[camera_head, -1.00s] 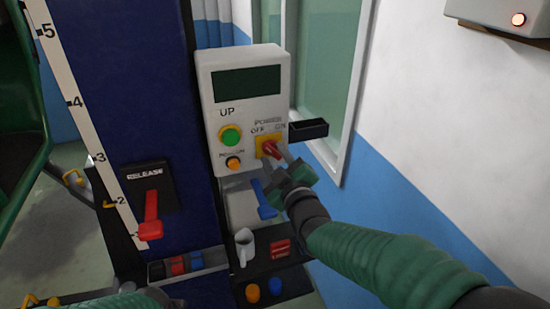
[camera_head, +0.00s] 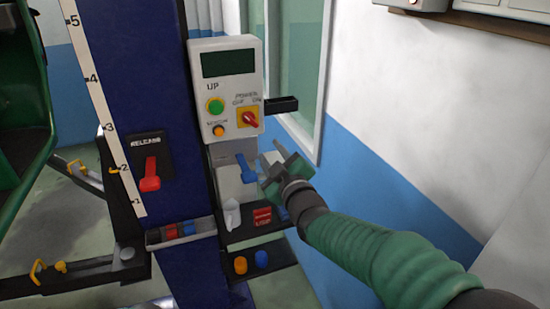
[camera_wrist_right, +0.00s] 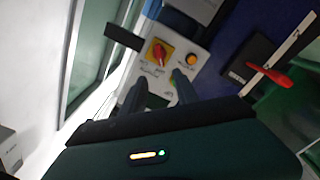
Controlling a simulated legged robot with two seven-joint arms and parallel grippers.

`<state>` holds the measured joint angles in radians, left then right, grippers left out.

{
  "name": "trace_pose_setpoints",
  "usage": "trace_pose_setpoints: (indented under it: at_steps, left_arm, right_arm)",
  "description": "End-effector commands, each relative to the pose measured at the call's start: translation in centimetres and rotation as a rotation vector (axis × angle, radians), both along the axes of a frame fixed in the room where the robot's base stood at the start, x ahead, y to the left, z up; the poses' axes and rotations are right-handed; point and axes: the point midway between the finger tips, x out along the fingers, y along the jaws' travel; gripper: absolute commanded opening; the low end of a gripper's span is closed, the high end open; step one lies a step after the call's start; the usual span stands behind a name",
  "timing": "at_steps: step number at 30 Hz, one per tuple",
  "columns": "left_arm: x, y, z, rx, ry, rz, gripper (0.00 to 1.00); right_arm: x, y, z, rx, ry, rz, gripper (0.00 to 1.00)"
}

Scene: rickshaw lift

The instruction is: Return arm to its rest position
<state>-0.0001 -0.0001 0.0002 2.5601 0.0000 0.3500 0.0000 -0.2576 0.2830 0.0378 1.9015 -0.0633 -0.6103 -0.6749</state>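My right gripper (camera_head: 272,152) is open and empty, in front of the column and below right of the control box (camera_head: 228,145). Its two fingers stand apart in the right wrist view (camera_wrist_right: 160,90), with nothing between them. The red power knob (camera_head: 250,119) on its yellow plate is clear of the fingers in the head view. The knob also shows in the right wrist view (camera_wrist_right: 158,53), beyond the fingers. My right arm reaches in from the lower right. My left gripper is not in view.
A blue lever (camera_head: 246,170) is close to the left of my right gripper. A red release lever (camera_head: 150,175) is on the blue column (camera_head: 130,60). The white and blue wall (camera_head: 400,120) is on the right.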

Motion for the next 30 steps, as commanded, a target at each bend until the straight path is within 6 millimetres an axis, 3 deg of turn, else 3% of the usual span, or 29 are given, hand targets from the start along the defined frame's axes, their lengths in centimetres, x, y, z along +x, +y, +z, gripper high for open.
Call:
trace_pose_setpoints:
  at_steps: [8, 11, 13, 17, 21, 24, 27, 30]
  left_arm:
    - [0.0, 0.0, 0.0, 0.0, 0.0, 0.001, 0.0]
    - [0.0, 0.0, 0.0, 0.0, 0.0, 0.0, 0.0]
    - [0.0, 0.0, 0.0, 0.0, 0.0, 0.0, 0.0]
    - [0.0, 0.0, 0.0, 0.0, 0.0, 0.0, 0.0]
    - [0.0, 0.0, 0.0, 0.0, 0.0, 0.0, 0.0]
    - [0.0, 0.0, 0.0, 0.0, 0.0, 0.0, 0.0]
    - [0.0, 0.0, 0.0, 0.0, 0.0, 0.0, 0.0]
    - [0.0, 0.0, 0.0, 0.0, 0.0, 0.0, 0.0]
  right_arm:
    - [-0.2, -0.7, -0.7, 0.006, 0.028, -0.009, 0.36]
    - [-1.2, -2.9, -4.2, 0.03, 0.158, -0.047, 0.36]
    - [-3.0, -5.5, -8.2, 0.063, 0.314, -0.101, 0.36]
    - [-8.8, -10.8, -16.7, 0.151, 0.648, -0.249, 0.36]
    - [-17.5, -15.4, -24.0, 0.256, 0.979, -0.443, 0.36]
    - [-24.0, -17.5, -27.6, 0.324, 1.174, -0.581, 0.36]
    - [-28.7, -18.6, -29.5, 0.37, 1.305, -0.683, 0.36]
    - [-31.2, -19.0, -30.3, 0.392, 1.371, -0.738, 0.36]
